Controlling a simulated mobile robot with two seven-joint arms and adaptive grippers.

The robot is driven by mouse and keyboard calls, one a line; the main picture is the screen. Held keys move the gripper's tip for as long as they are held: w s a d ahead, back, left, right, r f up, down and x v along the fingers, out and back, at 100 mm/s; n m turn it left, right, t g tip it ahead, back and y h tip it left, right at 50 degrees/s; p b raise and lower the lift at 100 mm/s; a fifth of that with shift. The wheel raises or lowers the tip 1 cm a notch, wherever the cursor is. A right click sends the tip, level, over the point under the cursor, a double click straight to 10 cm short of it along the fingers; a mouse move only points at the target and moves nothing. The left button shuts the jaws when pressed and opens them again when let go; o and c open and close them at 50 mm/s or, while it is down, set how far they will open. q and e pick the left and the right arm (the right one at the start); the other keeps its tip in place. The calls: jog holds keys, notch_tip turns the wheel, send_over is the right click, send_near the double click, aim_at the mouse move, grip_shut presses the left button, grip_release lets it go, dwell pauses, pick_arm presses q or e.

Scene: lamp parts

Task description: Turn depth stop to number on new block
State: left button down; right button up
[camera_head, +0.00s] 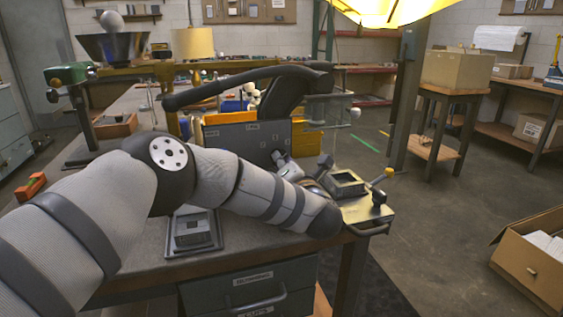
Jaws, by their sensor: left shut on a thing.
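My left arm comes in from the left and crosses over the bench. Its wrist bends back behind the forearm, where my left gripper (281,158) is small and partly hidden in front of a grey labelled panel (245,142). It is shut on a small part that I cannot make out. A press-like device with a long black lever (225,85) stands behind. A square block (346,183) sits on the metal base plate (357,213) at the bench's right corner. I cannot tell which part is the depth stop, and no number is readable. My right gripper is not in view.
A dark tray with a grey block (193,232) lies at the bench front, beside my forearm. An open carton (535,262) stands on the floor at right.

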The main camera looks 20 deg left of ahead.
pick_arm(q)
jog(key=shift+f, duration=0.1)
jog(key=c, duration=1.6)
grip_release()
jog(key=shift+c, duration=0.2)
jog(key=shift+s, duration=0.1)
jog(key=v, duration=1.2)
